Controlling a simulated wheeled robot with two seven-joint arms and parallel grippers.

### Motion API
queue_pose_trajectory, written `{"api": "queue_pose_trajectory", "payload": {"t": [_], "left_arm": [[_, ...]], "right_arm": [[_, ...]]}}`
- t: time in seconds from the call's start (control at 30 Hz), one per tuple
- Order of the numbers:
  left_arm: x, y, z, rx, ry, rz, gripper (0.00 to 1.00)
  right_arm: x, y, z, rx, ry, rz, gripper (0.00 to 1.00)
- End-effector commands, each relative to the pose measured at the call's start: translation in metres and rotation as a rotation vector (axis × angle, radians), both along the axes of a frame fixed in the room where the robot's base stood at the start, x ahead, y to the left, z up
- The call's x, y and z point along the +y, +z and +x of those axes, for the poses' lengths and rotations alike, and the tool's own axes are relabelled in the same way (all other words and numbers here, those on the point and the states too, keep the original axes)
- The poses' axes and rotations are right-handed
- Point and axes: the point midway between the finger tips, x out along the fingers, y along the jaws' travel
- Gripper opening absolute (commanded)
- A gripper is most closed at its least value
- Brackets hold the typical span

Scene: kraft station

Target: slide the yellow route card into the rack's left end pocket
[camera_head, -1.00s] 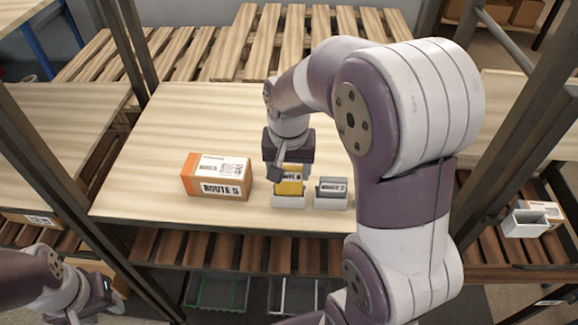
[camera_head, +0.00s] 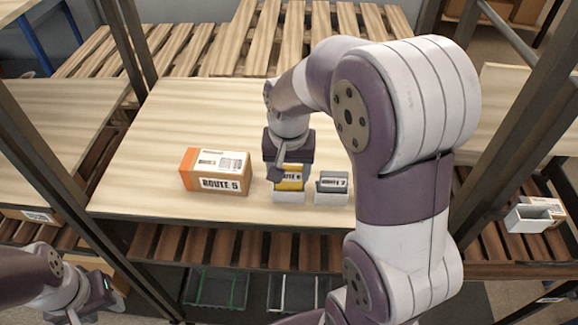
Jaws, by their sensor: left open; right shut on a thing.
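The yellow route card (camera_head: 291,184), labelled ROUTE 6, stands upright in the white left end pocket (camera_head: 289,198) of the small rack on the table. Its lower part is hidden behind the pocket's front wall. My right gripper (camera_head: 277,172) is shut on the yellow card from above, and a finger covers the card's left side. A grey card (camera_head: 332,183), labelled ROUTE 7, stands in the white pocket (camera_head: 332,199) to the right. My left gripper (camera_head: 100,302) is open and empty at the lower left, away from the rack.
An orange and white box (camera_head: 216,172) labelled ROUTE 5 lies on the table left of the rack. The wooden tabletop (camera_head: 190,115) is clear behind it. Dark metal posts stand at both sides. Grey bins (camera_head: 217,288) sit below the table.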

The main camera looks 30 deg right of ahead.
Motion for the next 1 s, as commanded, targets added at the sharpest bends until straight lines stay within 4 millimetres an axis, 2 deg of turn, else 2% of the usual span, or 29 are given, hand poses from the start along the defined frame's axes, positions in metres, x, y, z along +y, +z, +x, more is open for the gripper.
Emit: {"api": "queue_pose_trajectory", "payload": {"t": [0.13,0.17,0.23,0.53,0.63,0.77,0.8,0.83,0.9,1.0], "left_arm": [[0.0,0.0,0.0,0.0,0.0,0.0,0.43],[0.0,0.0,0.0,0.0,0.0,0.0,0.43],[0.0,0.0,0.0,0.0,0.0,0.0,0.43],[0.0,0.0,0.0,0.0,0.0,0.0,0.43],[0.0,-0.004,0.0,0.0,0.0,0.0,0.43],[0.0,-0.011,0.0,0.0,0.0,0.0,0.43],[0.0,-0.002,0.0,0.002,0.0,0.0,0.43],[0.0,0.016,-0.001,0.002,0.0,0.0,0.43],[0.0,0.035,0.0,-0.001,0.0,0.0,0.43],[0.0,0.053,0.0,-0.001,0.0,0.0,0.43]], "right_arm": [[0.0,0.0,0.0,0.0,0.0,0.0,0.19],[0.0,0.0,0.0,0.0,0.0,0.0,0.69],[0.0,0.0,0.0,0.0,0.0,0.0,0.92],[0.0,0.002,0.0,-0.001,0.0,0.0,0.93],[0.001,0.012,0.0,-0.006,0.0,-0.001,0.93],[0.003,0.044,-0.004,-0.01,0.0,-0.001,0.93],[0.004,0.062,-0.006,-0.006,0.0,-0.001,0.93],[0.004,0.08,-0.007,-0.003,0.0,-0.001,0.93],[0.006,0.099,-0.01,-0.001,0.0,-0.001,0.93],[0.007,0.117,-0.012,-0.001,0.001,-0.001,0.93]]}}
